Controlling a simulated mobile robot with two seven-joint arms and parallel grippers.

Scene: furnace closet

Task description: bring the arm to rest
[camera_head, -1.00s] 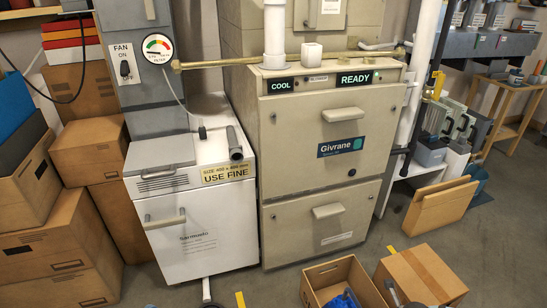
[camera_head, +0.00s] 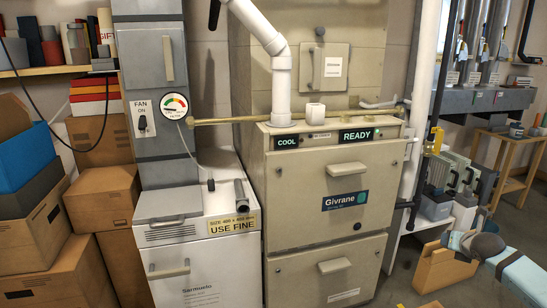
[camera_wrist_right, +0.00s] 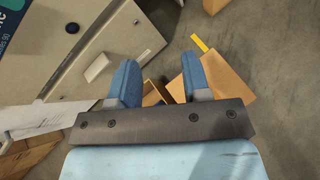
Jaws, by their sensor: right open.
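My right arm (camera_head: 510,268) comes in at the lower right of the head view, light blue with a dark joint, in front of the floor at the right of the furnace. My right gripper (camera_wrist_right: 160,82) shows in the wrist view with its two blue fingers wide apart and nothing between them. It points down past the furnace front toward cardboard boxes on the floor (camera_wrist_right: 228,84). My left gripper is in neither current view.
The beige furnace (camera_head: 290,215) stands at the centre, with a white cabinet (camera_head: 205,225) left of it. Cardboard boxes (camera_head: 105,200) are stacked at the left. A wooden stand (camera_head: 520,165) is at the right. Grey floor lies open at the lower right.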

